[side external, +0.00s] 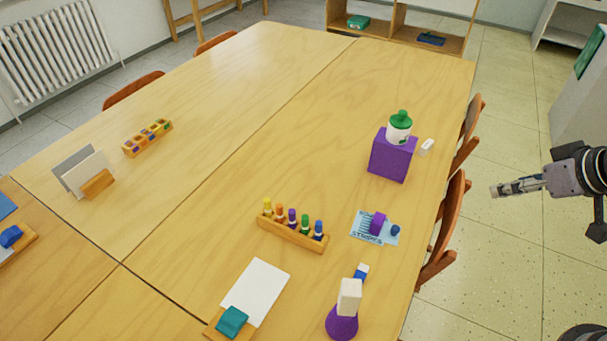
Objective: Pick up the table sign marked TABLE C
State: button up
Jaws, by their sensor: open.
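A folded white and grey card in a wooden base (83,172) stands upright near the left edge of the tables. It looks like a table sign, but I can read no lettering on it, so I cannot tell whether it says TABLE C. No other thing in view reads TABLE C. My gripper (497,190) is at the right, beyond the table's right edge and over the floor. It is open and empty, pointing left toward the tables, far from the card.
Between my gripper and the card are a purple box (391,157), a white bottle with green cap (399,128), a blue card (365,228), a rack of coloured bottles (292,232) and a paint strip (147,139). Chairs (449,225) line the right edge. The far tabletop is clear.

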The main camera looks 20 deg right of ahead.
dwell(0.3)
jog(key=w+d+r+n+g, duration=0.1)
jog(key=w+r+n, duration=0.2)
jog(key=w+n, duration=0.3)
jog(key=n+g+h, duration=0.4)
jog(key=n, duration=1.4)
send_over(425, 146)
jog(key=s+a, duration=0.3)
jog(key=a, duration=0.1)
notch_tip(425, 146, down, 17)
jog(key=shift+w+x, duration=0.2)
jog(key=shift+x, duration=2.35)
jog(key=shift+w+x, duration=0.2)
jog(key=shift+x, duration=2.3)
jog(key=shift+d+r, duration=0.15)
jog(key=c, duration=0.9)
